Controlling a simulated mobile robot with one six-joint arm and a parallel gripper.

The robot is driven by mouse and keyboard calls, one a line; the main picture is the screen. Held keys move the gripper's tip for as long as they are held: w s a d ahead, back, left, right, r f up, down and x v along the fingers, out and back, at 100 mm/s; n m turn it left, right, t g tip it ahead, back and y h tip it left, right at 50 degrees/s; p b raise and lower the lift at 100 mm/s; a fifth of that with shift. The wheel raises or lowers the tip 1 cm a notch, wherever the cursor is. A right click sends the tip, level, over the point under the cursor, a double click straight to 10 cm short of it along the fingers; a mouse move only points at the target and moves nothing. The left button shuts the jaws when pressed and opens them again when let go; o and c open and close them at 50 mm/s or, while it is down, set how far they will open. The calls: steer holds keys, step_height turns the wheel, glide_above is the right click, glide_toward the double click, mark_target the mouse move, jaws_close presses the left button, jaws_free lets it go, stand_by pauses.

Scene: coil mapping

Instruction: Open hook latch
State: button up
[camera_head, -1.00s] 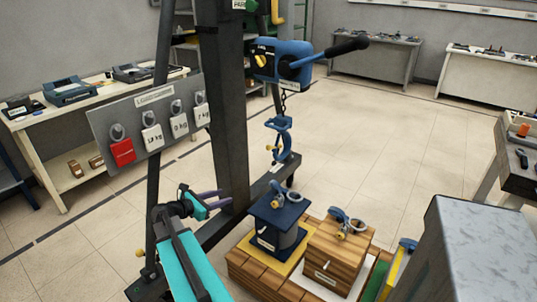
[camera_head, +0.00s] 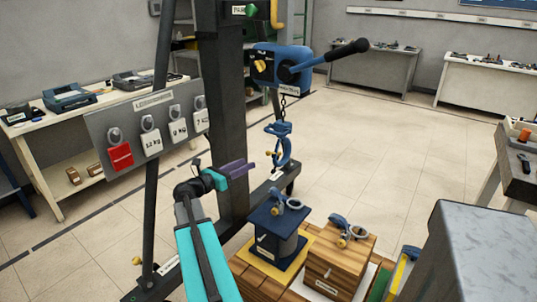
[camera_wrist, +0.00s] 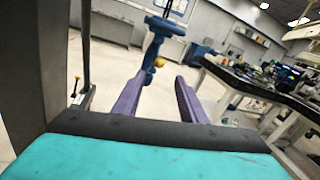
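The blue hook (camera_head: 283,150) hangs on a chain below the blue hoist (camera_head: 280,66) with its black-handled lever. Its latch is too small to make out clearly; a small yellow knob (camera_head: 273,162) shows on the hook's lower left. In the wrist view the hook (camera_wrist: 155,50) is ahead, just beyond and between my finger tips, with the yellow knob (camera_wrist: 159,62) facing me. My gripper (camera_head: 250,166) has purple fingers and is left of the hook, apart from it. In the wrist view the fingers (camera_wrist: 157,84) are spread with nothing between them.
A dark blue coil block (camera_head: 277,228) and a wooden block (camera_head: 340,255), both with rings on top, stand on a pallet (camera_head: 262,280) below the hook. A dark steel post (camera_head: 229,120) stands close behind my gripper. A grey box (camera_head: 465,250) is at the right.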

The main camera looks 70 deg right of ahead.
mark_target(269, 153)
steer(key=p+x, duration=0.1)
steer(key=x, duration=1.2)
steer(key=shift+s+d, duration=0.1)
steer(key=shift+s, duration=0.05)
jaws_close()
